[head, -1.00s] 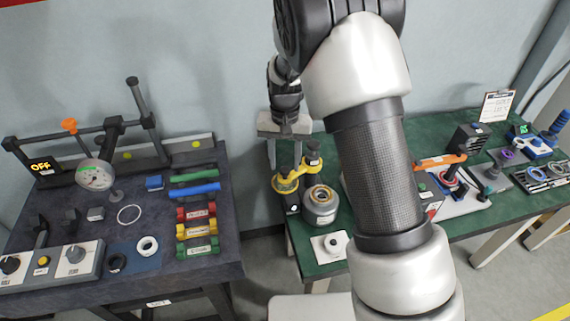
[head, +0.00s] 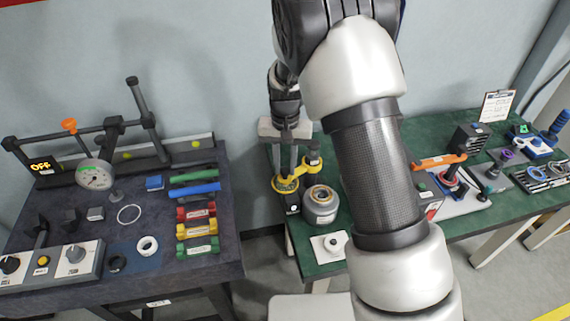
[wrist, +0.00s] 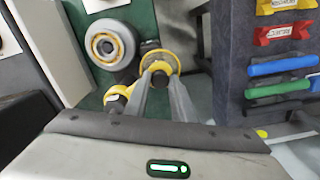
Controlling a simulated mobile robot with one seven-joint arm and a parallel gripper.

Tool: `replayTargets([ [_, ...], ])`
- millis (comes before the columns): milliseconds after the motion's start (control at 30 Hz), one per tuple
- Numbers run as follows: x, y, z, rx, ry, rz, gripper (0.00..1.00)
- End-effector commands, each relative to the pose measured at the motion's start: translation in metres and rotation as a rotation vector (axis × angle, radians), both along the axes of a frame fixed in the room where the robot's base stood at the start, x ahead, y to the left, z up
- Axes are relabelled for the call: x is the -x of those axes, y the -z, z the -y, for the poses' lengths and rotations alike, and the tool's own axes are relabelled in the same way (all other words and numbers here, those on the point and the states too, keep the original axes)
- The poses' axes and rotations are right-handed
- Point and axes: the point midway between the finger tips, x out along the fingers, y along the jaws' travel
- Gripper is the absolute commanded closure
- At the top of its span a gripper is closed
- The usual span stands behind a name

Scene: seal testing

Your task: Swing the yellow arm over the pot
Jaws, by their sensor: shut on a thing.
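The yellow arm (head: 299,172) stands at the left end of the green table. It has a ring at one end, and its other end lies by a dark cylindrical knob (head: 313,158). In the wrist view the yellow ring (wrist: 176,54) shows just beyond my fingertips. The grey pot (head: 321,207) stands just right of the ring, not beneath the arm; its round top also shows in the wrist view (wrist: 103,65). My gripper (head: 287,179) points down and is shut on the yellow arm near the ring; the fingers (wrist: 161,72) hide the exact contact.
A white plate with a round knob (head: 331,244) lies in front of the pot. An orange-handled device (head: 441,161) stands further right, beyond my arm. A dark bench (head: 226,240) with coloured tubes stands left, across a gap.

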Motion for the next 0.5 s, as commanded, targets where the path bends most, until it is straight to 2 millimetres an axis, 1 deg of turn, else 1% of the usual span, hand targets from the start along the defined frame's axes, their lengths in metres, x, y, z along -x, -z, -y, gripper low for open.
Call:
replayTargets([
  [267,0.009,0.001,0.008,-0.001,-0.102,-0.001,1.0],
  [500,0.022,0.001,0.024,-0.002,-0.297,0.0,1.0],
])
